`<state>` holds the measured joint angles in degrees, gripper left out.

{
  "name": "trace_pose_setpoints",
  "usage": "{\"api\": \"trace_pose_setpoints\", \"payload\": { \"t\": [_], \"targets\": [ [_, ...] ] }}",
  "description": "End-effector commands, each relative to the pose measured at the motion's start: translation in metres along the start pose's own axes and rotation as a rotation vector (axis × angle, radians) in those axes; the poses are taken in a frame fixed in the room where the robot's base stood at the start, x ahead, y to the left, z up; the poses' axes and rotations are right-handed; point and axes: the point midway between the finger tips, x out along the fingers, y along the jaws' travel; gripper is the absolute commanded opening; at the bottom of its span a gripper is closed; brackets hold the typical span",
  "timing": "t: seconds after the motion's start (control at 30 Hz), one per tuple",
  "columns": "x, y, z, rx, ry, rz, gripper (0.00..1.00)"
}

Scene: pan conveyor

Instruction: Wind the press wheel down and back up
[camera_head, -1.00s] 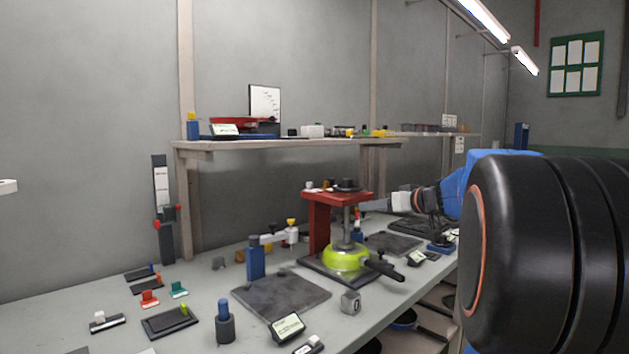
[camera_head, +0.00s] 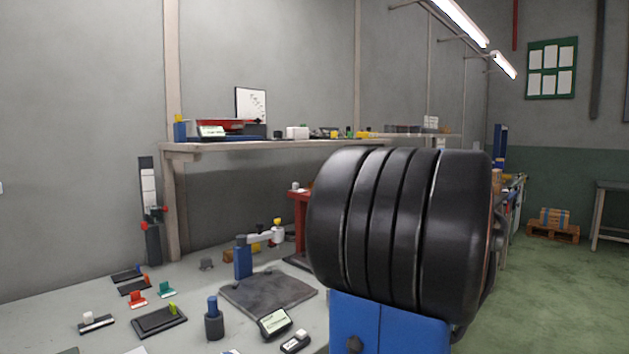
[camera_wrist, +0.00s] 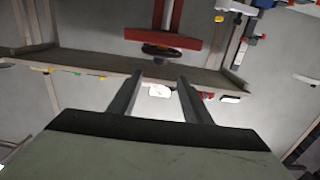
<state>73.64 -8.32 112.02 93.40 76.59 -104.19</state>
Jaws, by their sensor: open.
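The red press shows in the head view only as a strip of its frame (camera_head: 299,220); my arm hides the rest. The wrist view is upside down and shows the red top beam of the press (camera_wrist: 170,38) and a dark round press wheel (camera_wrist: 160,52) on it. My gripper (camera_wrist: 158,82) is open and empty. Its two fingers point toward the wheel, which lies beyond the fingertips, apart from them. My gripper is hidden behind my arm in the head view.
A shelf (camera_head: 280,146) with several small items runs along the wall behind the bench. A blue post fixture (camera_head: 243,260) stands on a dark plate left of the press. Small trays and displays lie on the bench's left half. Open floor (camera_head: 550,300) lies to the right.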

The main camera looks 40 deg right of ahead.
Motion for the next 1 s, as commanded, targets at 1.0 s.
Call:
{"api": "trace_pose_setpoints", "payload": {
  "t": [1.0],
  "targets": [
    [0.144,-0.001,0.001,0.002,-0.001,-0.003,0.45]
  ]
}}
